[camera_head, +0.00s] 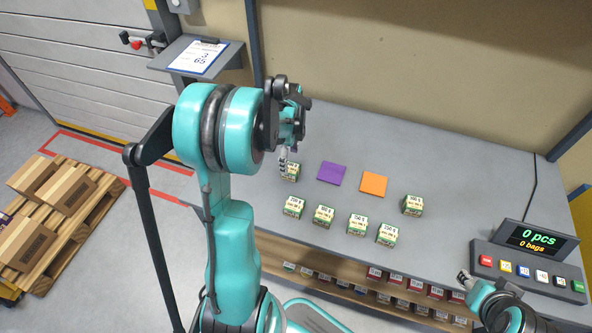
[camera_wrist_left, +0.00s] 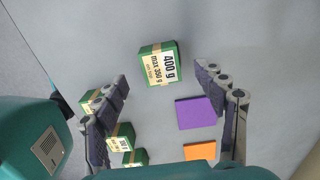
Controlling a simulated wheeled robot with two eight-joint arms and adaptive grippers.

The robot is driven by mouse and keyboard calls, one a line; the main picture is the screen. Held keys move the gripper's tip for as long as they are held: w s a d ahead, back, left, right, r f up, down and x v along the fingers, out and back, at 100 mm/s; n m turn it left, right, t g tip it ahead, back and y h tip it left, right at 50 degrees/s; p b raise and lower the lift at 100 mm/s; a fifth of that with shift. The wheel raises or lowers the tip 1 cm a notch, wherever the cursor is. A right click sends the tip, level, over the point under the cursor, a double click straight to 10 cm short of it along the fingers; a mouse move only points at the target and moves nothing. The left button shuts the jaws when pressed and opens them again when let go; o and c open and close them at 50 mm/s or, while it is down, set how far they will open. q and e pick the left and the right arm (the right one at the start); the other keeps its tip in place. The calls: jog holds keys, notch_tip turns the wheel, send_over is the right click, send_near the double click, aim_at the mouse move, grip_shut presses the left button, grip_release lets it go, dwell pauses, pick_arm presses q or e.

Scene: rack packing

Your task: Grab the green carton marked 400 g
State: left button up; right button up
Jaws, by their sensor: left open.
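The green carton marked 400 g (camera_wrist_left: 160,64) stands on the grey table between my left gripper's fingertips in the left wrist view, apart from both fingers. Its label also reads max 350 g. In the head view this carton (camera_head: 291,174) is at the back left of the carton group, partly covered by a finger. My left gripper (camera_head: 285,158) is open and empty, pointing down over it; its fingers (camera_wrist_left: 160,76) spread wide in the wrist view. My right gripper (camera_head: 464,280) is low at the right, by the table's front edge; its jaws are too small to judge.
Several other green cartons (camera_head: 323,216) stand in a row nearer me, and one (camera_head: 412,205) stands farther right. A purple square (camera_head: 331,173) and an orange square (camera_head: 374,184) lie beside the 400 g carton. A counter display (camera_head: 536,240) is at right. The back table is clear.

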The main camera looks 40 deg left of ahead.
aim_at(291, 168)
pick_arm(q)
jog(key=f+b, duration=0.1)
jog(key=f, duration=0.2)
jog(key=f+b, duration=0.1)
jog(key=f, duration=0.2)
jog(key=shift+w+d+b, duration=0.1)
jog(key=shift+d+b, duration=0.1)
jog(key=shift+b, duration=0.15)
jog(key=shift+r, duration=0.1)
jog(key=c, duration=1.6)
jog(key=shift+r, duration=0.1)
